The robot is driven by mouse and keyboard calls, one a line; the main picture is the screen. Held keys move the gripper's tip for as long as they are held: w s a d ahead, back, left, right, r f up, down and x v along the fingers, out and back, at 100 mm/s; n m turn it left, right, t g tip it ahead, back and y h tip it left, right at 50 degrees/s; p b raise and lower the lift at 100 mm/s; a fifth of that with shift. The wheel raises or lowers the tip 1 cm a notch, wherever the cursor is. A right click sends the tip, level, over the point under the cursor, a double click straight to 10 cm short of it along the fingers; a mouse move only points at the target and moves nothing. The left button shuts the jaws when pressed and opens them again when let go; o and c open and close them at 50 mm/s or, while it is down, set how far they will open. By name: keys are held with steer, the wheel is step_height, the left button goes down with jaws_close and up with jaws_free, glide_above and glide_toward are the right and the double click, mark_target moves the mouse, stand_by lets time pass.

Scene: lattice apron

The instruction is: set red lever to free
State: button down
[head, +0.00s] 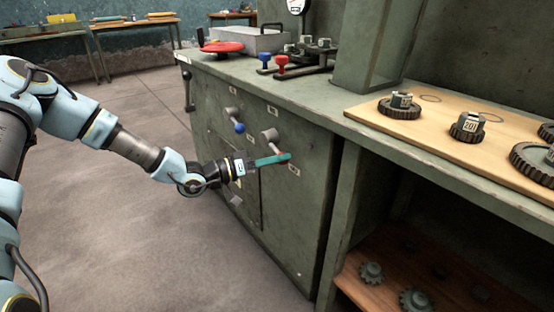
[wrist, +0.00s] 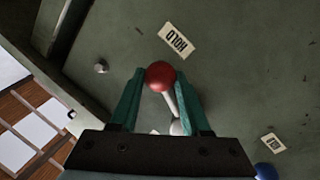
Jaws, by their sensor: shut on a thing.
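The red lever shows in the wrist view as a red ball knob (wrist: 160,76) on a pale rod, its knob end beside a label reading HOLD (wrist: 174,41). My gripper (wrist: 161,88) has its two teal fingers on either side of the knob, shut on it. In the head view my gripper (head: 284,158) reaches the front of the green cabinet, and its fingers hide most of the red knob. The lever's grey pivot (head: 269,136) shows just above the fingers. I cannot read a label saying free.
A blue-knobbed lever (head: 239,127) is left of the red one on the cabinet front, and its blue knob (wrist: 266,171) shows at the wrist view's lower right. A black handle (head: 188,92) is farther left. A red handwheel (head: 222,47) and small valves stand on the cabinet top.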

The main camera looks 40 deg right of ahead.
steer(key=shift+r, duration=0.1)
steer(key=r+n+p, duration=0.1)
steer(key=n, duration=0.1)
steer(key=r+n+h+p, duration=0.1)
steer(key=n, duration=0.1)
steer(key=shift+s+r, duration=0.2)
steer(key=shift+r, duration=0.15)
steer(key=r+n+p, duration=0.1)
steer(key=n, duration=0.1)
steer(key=r+n+h, duration=0.1)
steer(key=n, duration=0.1)
steer(key=shift+w+r+p, duration=0.1)
steer(key=shift+w+p, duration=0.1)
steer(key=shift+p, duration=0.2)
steer(key=r+n, duration=0.1)
steer(key=n, duration=0.1)
steer(key=w+r+n+t+p, duration=0.1)
steer(key=n, duration=0.1)
steer(key=shift+h, duration=0.3)
steer(key=shift+w+r+n+t+h+p, duration=0.15)
steer(key=shift+w+r+n+t, duration=0.15)
steer(key=shift+n, duration=0.55)
steer(key=shift+w+r+n+t+h+p, duration=0.1)
steer(key=shift+w+r+n+t, duration=0.15)
steer(key=shift+n, duration=0.55)
steer(key=shift+w+r+n+t+h+p, duration=0.15)
steer(key=shift+w+r+n+t, duration=0.15)
steer(key=shift+n, duration=0.55)
steer(key=shift+w, duration=0.1)
